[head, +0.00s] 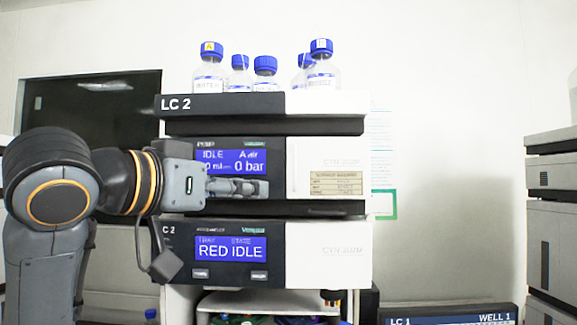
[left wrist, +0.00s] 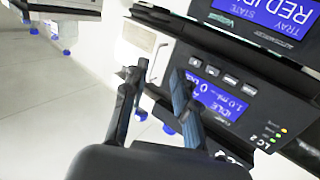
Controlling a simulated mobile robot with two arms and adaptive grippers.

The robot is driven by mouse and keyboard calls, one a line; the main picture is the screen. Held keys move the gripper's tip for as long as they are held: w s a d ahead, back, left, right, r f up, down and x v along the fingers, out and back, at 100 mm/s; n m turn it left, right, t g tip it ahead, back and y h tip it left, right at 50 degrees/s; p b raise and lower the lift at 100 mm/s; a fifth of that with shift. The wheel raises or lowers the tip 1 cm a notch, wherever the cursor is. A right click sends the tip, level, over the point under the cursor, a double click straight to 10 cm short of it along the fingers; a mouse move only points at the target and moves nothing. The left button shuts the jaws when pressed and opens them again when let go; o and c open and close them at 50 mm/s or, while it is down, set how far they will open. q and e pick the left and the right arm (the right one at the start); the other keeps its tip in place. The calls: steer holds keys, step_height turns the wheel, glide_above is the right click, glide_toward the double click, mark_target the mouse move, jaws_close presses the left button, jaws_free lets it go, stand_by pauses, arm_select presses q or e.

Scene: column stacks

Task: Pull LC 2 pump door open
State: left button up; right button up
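The LC 2 pump module (head: 299,180) is in the middle of the head view, with a blue display (head: 231,161) reading IDLE and 0 bar and a white front panel at right. My left gripper (head: 262,187) reaches in from the left, in front of the lower part of this display. In the left wrist view the scene is upside down; the left gripper (left wrist: 155,80) has its two dark fingers apart with nothing between them. A thin pale handle-like bar (left wrist: 158,62) shows just beyond the fingertips, not visibly touched. My right gripper is not in view.
Bottles with blue caps (head: 265,72) stand on top of the stack. The autosampler module (head: 318,250), reading RED IDLE, is just below the pump. An LC 1 unit (head: 450,315) is at lower right, and another stack (head: 553,220) at far right.

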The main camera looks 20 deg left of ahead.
mark_target(294, 166)
arm_select(q)
step_height(294, 166, up, 4)
steer(key=s, duration=0.2)
steer(key=shift+t, duration=0.3)
steer(key=p+x, duration=0.2)
steer(key=x, duration=0.4)
steer(key=p+x, duration=0.3)
steer(key=x, duration=0.4)
steer(key=shift+a+f, duration=0.15)
steer(key=shift+f, duration=0.05)
steer(key=shift+w, duration=0.1)
steer(key=shift+c, duration=0.5)
jaws_close()
